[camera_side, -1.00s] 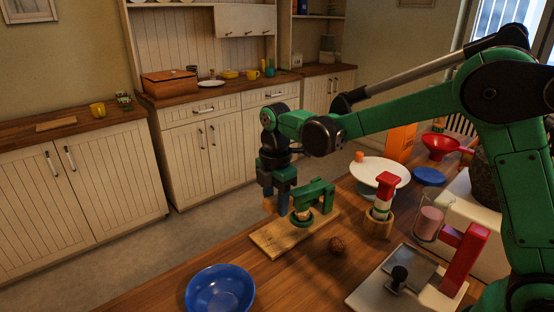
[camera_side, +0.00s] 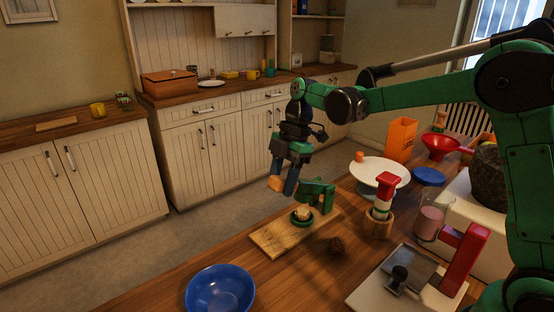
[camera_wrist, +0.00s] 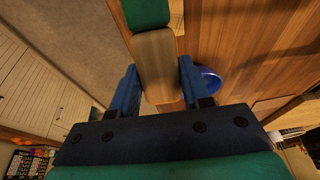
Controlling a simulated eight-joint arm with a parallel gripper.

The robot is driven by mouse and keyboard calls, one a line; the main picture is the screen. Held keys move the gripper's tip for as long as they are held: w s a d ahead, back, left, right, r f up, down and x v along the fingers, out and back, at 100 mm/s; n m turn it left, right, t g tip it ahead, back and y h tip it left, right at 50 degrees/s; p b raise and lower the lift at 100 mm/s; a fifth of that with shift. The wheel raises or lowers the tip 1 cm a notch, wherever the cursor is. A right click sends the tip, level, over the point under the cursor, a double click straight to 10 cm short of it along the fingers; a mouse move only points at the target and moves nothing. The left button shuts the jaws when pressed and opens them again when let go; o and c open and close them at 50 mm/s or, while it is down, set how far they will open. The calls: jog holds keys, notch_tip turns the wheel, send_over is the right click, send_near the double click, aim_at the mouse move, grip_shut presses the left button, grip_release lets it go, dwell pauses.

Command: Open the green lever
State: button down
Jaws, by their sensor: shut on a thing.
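The green lever (camera_side: 312,186) belongs to a small green press on a wooden board (camera_side: 277,238). It is raised above a green cup (camera_side: 302,219) that holds a pale lump. My gripper (camera_side: 282,184) is shut on the lever's pale handle (camera_side: 274,183), above and left of the cup. In the wrist view the handle (camera_wrist: 156,52) lies between the two blue fingers of my gripper (camera_wrist: 158,75), with the lever's green part (camera_wrist: 146,13) beyond it. The fingers partly hide the lever in the side view.
A blue bowl (camera_side: 220,291) stands at the front, and a brown nut (camera_side: 336,245) lies right of the board. A red-topped grinder (camera_side: 384,197), a white plate (camera_side: 381,170) and a steel-plated device (camera_side: 409,268) are on the right. The table between bowl and board is clear.

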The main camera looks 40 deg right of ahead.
aim_at(308, 180)
jog(key=d+r+y, duration=0.4)
jog(key=y, duration=0.1)
jog(key=shift+d+r, duration=0.25)
jog(key=shift+r, duration=0.05)
jog(key=shift+d+r+y, duration=0.35)
jog(key=shift+d+y, duration=0.25)
jog(key=shift+y, duration=0.05)
jog(key=shift+d+r+y, duration=0.3)
jog(key=shift+d+y, duration=0.3)
jog(key=shift+y, duration=0.05)
jog(key=shift+c, duration=2)
grip_release()
jog(key=shift+d, duration=0.1)
